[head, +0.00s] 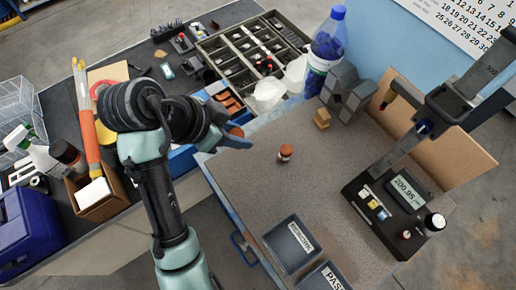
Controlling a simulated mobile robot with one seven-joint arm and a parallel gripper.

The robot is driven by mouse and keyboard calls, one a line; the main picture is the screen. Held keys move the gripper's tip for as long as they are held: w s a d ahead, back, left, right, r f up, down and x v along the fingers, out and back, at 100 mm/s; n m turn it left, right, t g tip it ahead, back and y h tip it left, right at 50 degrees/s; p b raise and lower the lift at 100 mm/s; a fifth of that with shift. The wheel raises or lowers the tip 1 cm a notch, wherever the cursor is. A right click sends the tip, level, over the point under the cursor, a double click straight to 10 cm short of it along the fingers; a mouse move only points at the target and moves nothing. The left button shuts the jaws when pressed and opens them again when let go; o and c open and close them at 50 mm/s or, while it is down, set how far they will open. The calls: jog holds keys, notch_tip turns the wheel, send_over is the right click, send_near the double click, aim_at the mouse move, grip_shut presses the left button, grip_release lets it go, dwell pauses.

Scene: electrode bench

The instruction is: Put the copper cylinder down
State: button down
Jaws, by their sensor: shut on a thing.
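My gripper (240,138) is near the left edge of the speckled grey bench top (240,180), beside the blue-edged drawers. It is shut on a copper-coloured piece, which I take to be the copper cylinder (237,131); only its upper part shows, and a blue-grey finger hides the rest. The gap between it and the surface below cannot be judged from this view. A small reddish-brown cylinder (285,152) with a pale band stands upright on the bench top, right of my gripper and apart from it.
A small tan block (322,118), a grey V-shaped block (345,92) and a blue-capped bottle (328,50) stand at the back. A measuring stand with display (405,187) is at right. Dark labelled trays (291,244) are in front.

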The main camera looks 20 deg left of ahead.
notch_tip(320, 180, down, 9)
jog(key=shift+f+p, duration=0.15)
jog(key=shift+p, duration=0.75)
jog(key=shift+f, duration=0.15)
jog(key=c, duration=0.5)
grip_release()
